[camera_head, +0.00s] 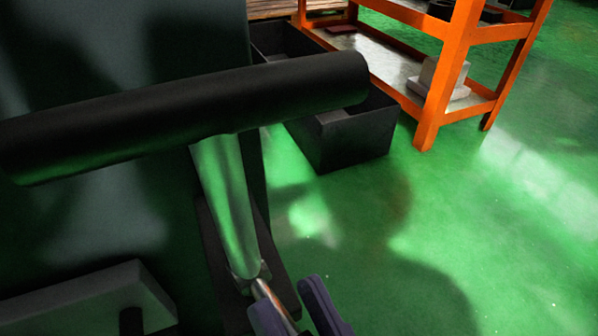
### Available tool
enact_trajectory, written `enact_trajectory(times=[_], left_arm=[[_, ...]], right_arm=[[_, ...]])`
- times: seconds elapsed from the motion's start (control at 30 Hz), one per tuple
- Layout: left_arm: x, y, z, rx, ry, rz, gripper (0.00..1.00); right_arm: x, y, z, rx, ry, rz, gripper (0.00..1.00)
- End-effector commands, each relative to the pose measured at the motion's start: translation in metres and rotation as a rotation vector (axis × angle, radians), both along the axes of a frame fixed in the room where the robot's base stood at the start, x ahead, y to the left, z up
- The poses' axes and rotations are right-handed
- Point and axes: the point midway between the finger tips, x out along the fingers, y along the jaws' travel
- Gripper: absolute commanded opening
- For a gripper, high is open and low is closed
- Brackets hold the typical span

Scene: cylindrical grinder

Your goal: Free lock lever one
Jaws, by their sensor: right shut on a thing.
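A thin metal rod (265,291), which looks like the lock lever, comes from a small fitting on a dark plate (222,270) at the bottom middle of the head view. My right gripper (286,299) has two purple fingers at the bottom edge, one on each side of the rod. It is shut on the rod, whose lower end runs out of the frame. I cannot tell how far the lever is turned. My left gripper is not in view.
A thick black bar (250,100) on a shiny metal post (225,200) crosses above the lever. A dark machine panel (110,215) fills the left, with a grey block (85,297) below. A dark open bin (350,140) and orange shelf (435,110) stand behind. Green floor (470,230) is clear at right.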

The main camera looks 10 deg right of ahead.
Motion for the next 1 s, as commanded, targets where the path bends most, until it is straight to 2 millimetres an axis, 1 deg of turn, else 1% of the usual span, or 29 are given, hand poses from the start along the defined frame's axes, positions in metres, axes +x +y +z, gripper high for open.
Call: enact_trajectory(times=[0.2,0.57,0.6,0.83,0.87,1.0], left_arm=[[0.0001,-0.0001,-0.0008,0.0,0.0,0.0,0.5],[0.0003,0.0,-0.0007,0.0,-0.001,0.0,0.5],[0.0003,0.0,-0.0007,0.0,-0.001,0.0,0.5],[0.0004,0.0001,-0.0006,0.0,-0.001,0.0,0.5],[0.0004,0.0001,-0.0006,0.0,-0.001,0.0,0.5],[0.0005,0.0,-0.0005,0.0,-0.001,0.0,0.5]], right_arm=[[-0.0011,0.0014,-0.0012,-0.001,0.003,-0.033,0.0],[-0.0012,0.0013,-0.0011,-0.001,0.002,-0.036,0.0],[-0.0012,0.0013,-0.0011,-0.001,0.002,-0.036,0.35],[-0.001,0.0013,-0.0006,-0.001,0.001,-0.035,0.61],[-0.0011,0.0014,-0.0005,-0.001,0.001,-0.035,0.63],[-0.0011,0.0014,-0.0002,0.0,-0.001,-0.034,0.63]])
